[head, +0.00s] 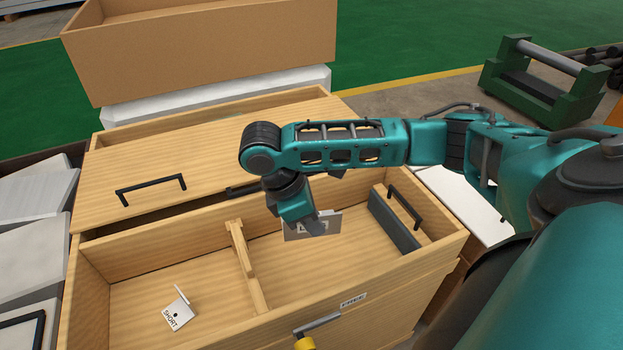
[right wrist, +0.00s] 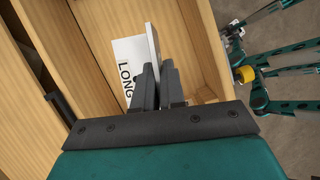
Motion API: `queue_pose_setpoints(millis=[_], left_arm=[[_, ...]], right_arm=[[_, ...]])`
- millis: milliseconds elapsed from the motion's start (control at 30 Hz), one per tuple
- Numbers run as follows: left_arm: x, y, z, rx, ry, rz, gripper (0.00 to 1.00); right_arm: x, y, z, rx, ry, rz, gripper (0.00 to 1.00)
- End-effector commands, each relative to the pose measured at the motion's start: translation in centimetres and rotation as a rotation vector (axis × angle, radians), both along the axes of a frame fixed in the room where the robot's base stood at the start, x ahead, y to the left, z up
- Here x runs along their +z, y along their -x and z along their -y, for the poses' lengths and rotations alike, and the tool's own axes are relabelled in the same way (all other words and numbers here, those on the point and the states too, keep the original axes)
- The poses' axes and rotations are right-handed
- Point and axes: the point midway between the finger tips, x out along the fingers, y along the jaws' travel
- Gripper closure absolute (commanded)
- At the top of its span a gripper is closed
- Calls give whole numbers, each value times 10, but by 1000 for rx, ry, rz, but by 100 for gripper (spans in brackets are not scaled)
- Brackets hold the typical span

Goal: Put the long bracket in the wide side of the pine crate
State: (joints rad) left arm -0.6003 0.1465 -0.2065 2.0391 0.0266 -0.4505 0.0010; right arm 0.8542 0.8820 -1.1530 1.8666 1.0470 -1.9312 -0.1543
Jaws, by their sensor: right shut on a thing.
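The pine crate (head: 105,265) is an open wooden box split by a wooden divider (head: 247,265). The right compartment looks somewhat wider than the left. My right gripper (head: 314,226) is shut on the long bracket (head: 298,231), a pale angled plate. Its word LONG shows in the right wrist view (right wrist: 124,84). The bracket is in or just above the right compartment, near the back wall; I cannot tell whether it touches the floor. The short bracket (head: 178,313), marked SHORT, lies in the left compartment. My left gripper is not in view.
A grey block (head: 393,221) with a black handle (head: 405,207) sits at the right end of the right compartment. A wooden lid-like panel (head: 170,165) with a black handle lies behind the crate. A cardboard box (head: 200,50) stands farther back. Bare floor shows in the right compartment's front.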

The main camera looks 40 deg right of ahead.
Motion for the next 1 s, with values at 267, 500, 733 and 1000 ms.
queue_pose_setpoints(millis=[267,500,733,1000], left_arm=[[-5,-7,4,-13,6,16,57],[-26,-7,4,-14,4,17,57],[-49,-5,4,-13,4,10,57],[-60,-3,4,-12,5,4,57]], right_arm=[[-12,7,19,222,0,-1,100],[-72,8,19,226,-1,-4,100],[-132,8,18,224,0,-4,100],[-161,7,18,224,-2,0,100]])
